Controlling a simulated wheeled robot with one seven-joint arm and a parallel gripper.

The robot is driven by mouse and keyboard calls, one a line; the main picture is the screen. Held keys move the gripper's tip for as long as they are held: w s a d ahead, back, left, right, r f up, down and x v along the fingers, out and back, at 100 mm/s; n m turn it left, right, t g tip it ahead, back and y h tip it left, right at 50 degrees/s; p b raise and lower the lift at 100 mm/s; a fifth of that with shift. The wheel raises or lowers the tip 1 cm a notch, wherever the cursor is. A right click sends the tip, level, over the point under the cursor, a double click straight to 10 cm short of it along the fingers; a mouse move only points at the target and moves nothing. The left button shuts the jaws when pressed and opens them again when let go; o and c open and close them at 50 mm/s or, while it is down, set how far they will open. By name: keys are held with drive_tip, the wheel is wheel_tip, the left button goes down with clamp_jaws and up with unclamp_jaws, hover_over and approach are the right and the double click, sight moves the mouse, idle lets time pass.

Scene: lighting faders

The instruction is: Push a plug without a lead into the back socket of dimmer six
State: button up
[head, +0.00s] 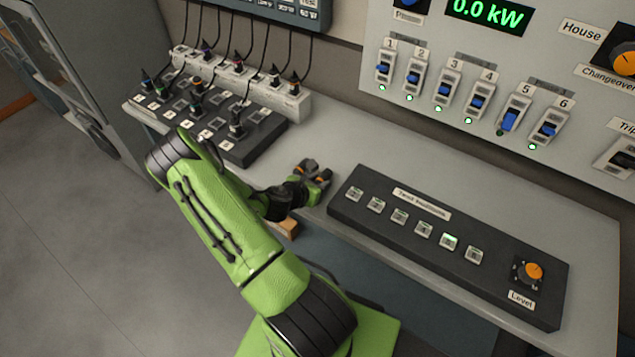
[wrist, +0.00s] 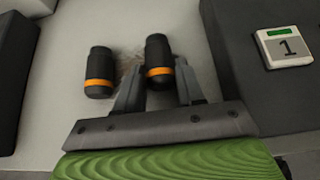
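Two short black plugs with orange bands and no lead stand on the desk: the left one (wrist: 98,72) lies outside my fingers in the wrist view, the right one (wrist: 158,62) is between them. In the head view my gripper (head: 318,175) is low at the desk, left of the button panel. Its fingers (wrist: 158,85) look open around the right plug, with narrow gaps at its sides. The black patch box (head: 255,143) stands at the back left, with several plugs with leads in it. Its numbers are too small to read, so I cannot identify dimmer six's back socket.
A white strip (head: 292,101) with leads stands behind the patch box. The dark button panel (head: 345,212) is close on my gripper's right; its button one (wrist: 288,48) shows in the wrist view. The wall panel carries faders (head: 510,118).

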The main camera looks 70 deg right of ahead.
sight(318, 182)
drive_tip(key=c, duration=0.4)
drive_tip(key=shift+o, duration=0.2)
wheel_tip(318, 182, up, 5)
drive_tip(key=p, duration=0.5)
drive_tip(key=shift+r, duration=0.1)
